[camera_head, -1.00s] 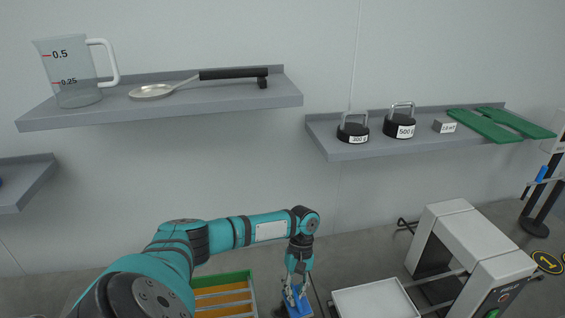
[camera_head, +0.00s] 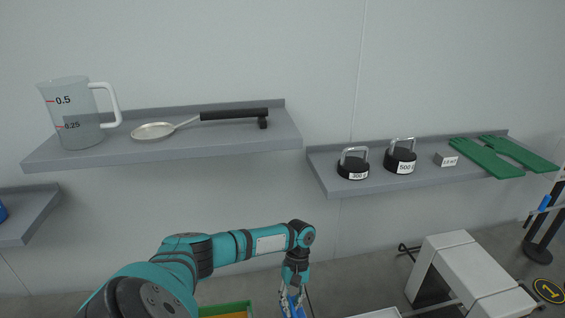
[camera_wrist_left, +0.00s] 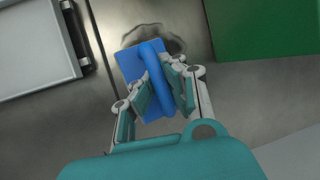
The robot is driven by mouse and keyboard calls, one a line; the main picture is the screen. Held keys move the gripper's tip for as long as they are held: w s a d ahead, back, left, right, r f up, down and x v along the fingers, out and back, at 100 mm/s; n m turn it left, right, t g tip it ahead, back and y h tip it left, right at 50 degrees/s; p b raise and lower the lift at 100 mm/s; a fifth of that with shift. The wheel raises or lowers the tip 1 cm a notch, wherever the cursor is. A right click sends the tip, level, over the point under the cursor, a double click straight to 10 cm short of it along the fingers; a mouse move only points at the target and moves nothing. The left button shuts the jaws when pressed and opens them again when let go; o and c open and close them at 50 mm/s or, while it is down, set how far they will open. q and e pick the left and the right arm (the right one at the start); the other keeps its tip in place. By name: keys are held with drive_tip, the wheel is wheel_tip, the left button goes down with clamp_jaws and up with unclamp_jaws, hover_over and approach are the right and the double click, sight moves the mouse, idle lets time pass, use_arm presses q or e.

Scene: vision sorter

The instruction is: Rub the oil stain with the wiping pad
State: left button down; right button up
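The wiping pad (camera_wrist_left: 129,62) is a blue flat block with a raised loop handle. In the left wrist view it lies over a dark smudgy oil stain (camera_wrist_left: 172,42) on the grey metal surface; the stain shows along its upper edge and the rest is hidden under it. My left gripper (camera_wrist_left: 162,80) has its fingers closed on either side of the pad's handle. In the head view the left gripper (camera_head: 291,296) points down at the bottom edge, with only a bit of blue pad (camera_head: 298,311) showing. My right gripper is in neither view.
A green-rimmed crate (camera_head: 226,308) stands left of the gripper, and a white tray (camera_head: 376,314) and white machine (camera_head: 468,265) stand right. Shelves above hold a measuring jug (camera_head: 85,120), a ladle (camera_head: 154,131), weights (camera_head: 400,161) and green gloves (camera_head: 487,158).

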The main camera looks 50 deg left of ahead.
use_arm(q)
drive_tip(key=shift+w+a+r+p, duration=0.1)
drive_tip(key=shift+a+r+p, duration=0.05)
drive_tip(key=shift+r+p, duration=1.5)
drive_tip(key=shift+r, duration=0.05)
drive_tip(key=shift+f, duration=0.1)
